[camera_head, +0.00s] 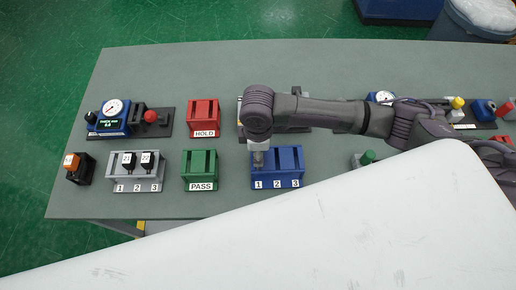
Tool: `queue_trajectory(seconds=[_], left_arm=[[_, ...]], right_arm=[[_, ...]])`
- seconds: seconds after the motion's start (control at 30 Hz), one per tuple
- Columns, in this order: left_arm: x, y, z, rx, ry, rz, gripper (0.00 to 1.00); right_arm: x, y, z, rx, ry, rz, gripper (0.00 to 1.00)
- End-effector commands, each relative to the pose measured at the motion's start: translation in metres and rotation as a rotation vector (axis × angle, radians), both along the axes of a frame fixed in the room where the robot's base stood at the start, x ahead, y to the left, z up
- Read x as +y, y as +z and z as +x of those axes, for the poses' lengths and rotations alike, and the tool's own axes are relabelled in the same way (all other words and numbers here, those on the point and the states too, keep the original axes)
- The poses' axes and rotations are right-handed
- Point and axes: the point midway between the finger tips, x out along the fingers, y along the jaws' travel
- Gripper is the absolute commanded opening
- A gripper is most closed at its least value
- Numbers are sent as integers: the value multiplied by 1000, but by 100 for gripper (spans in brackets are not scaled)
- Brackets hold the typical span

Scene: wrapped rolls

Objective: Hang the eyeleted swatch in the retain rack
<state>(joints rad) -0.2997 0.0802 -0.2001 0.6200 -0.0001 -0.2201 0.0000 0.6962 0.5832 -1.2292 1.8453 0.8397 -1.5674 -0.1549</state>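I cannot make out an eyeleted swatch or a rack marked as the retain rack. A blue rack (290,165) labelled 1, 2, 3 stands mid-table. A grey rack (151,178), also labelled 1, 2, 3, stands to the left with two dark tagged pieces (138,160) in it. My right arm reaches in from the right, and its gripper (258,160) points down at the left end of the blue rack, near slot 1. The fingers are too small to tell whether they are shut or hold anything. My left gripper is out of view.
A red HOLD holder (204,117) and a green PASS holder (200,168) stand between the racks. A dial gauge device (110,115) is at the back left, an orange-topped block (74,163) at the left edge. A large pale surface hides the front right.

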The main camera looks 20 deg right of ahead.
Motion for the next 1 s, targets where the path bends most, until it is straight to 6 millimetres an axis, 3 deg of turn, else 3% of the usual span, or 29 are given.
queue_trajectory(seconds=[0.3, 0.6, 0.63, 0.8, 1.0], left_arm=[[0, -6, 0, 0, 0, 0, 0], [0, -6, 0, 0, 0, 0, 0], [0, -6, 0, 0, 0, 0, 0], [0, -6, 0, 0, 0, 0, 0], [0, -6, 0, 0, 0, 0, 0]], right_arm=[[0, -16, 0, 1, 0, -1, 13], [0, -17, 0, 0, 1, -1, 13], [0, -17, 0, 0, 1, -1, 48], [0, -17, 0, 0, 0, -1, 76], [0, -17, 0, 0, 0, -1, 76]])
